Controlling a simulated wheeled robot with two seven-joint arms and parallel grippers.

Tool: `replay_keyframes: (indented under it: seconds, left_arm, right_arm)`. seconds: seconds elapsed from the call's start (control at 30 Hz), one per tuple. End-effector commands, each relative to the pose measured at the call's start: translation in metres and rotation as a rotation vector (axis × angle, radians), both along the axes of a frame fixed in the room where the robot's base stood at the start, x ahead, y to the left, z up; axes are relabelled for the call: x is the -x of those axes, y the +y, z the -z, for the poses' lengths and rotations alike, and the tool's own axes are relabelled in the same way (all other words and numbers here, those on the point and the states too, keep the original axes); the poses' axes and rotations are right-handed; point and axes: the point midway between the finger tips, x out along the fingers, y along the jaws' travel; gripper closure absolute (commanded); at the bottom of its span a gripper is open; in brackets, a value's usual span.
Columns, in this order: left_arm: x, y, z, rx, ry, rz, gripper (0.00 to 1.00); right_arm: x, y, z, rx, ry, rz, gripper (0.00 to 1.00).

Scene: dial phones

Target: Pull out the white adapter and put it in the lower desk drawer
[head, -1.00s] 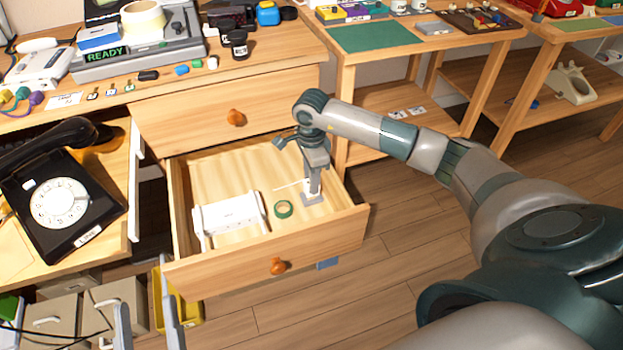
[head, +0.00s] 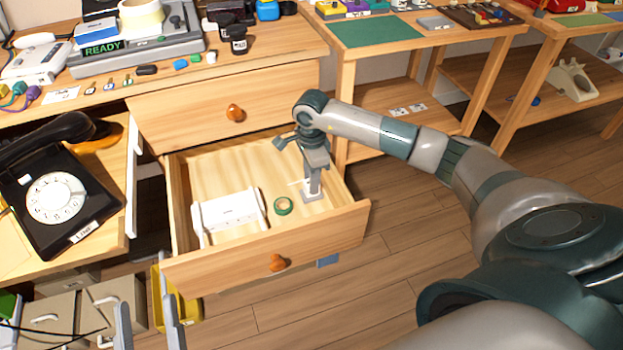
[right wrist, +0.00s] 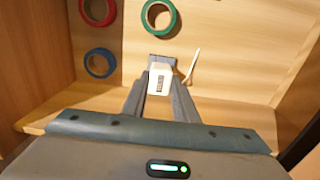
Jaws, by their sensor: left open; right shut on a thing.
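My right gripper (head: 312,193) reaches down into the open lower desk drawer (head: 220,274). It is shut on the white adapter (right wrist: 159,75), which sits between the fingertips in the right wrist view, low over or on the drawer floor; I cannot tell which. In the head view the fingers mostly hide the adapter. A thin white strip (right wrist: 192,66) shows just beside it. My left gripper (head: 146,328) is open and empty at the bottom left, in front of the desk, partly cut off by the frame edge.
The drawer holds a white router-like box (head: 228,212) and a green tape ring (head: 283,205). Red (right wrist: 98,10) and blue (right wrist: 88,63) rings show in the right wrist view. The upper drawer (head: 200,112) is shut. A black dial phone (head: 85,225) stands at left.

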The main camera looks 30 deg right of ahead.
Motion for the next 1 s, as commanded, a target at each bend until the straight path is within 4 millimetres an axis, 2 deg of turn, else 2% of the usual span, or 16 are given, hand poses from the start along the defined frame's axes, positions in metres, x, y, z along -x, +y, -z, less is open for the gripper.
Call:
replay_keyframes:
  seconds: [0.37, 0.4, 0.47, 0.83, 1.0]
  left_arm:
    - [0.000, 0.000, 0.001, 0.000, 0.000, 0.000, 0.53]
    - [0.000, 0.000, 0.001, 0.000, 0.000, 0.000, 0.53]
    - [0.000, 0.000, 0.001, 0.000, 0.000, 0.000, 0.53]
    - [0.000, 0.000, -0.001, 0.001, -0.005, -0.001, 0.53]
    - [0.000, 0.002, -0.009, 0.012, -0.040, -0.005, 0.53]
  right_arm:
    - [0.000, 0.000, 0.001, 0.000, 0.000, 0.000, 0.86]
    - [0.000, 0.000, 0.001, 0.000, 0.000, 0.000, 0.67]
    - [0.000, 0.000, 0.001, 0.000, 0.000, 0.000, 0.52]
    - [0.000, 0.000, 0.001, 0.000, 0.000, 0.000, 0.52]
    - [0.000, 0.000, 0.001, 0.000, 0.000, 0.000, 0.52]
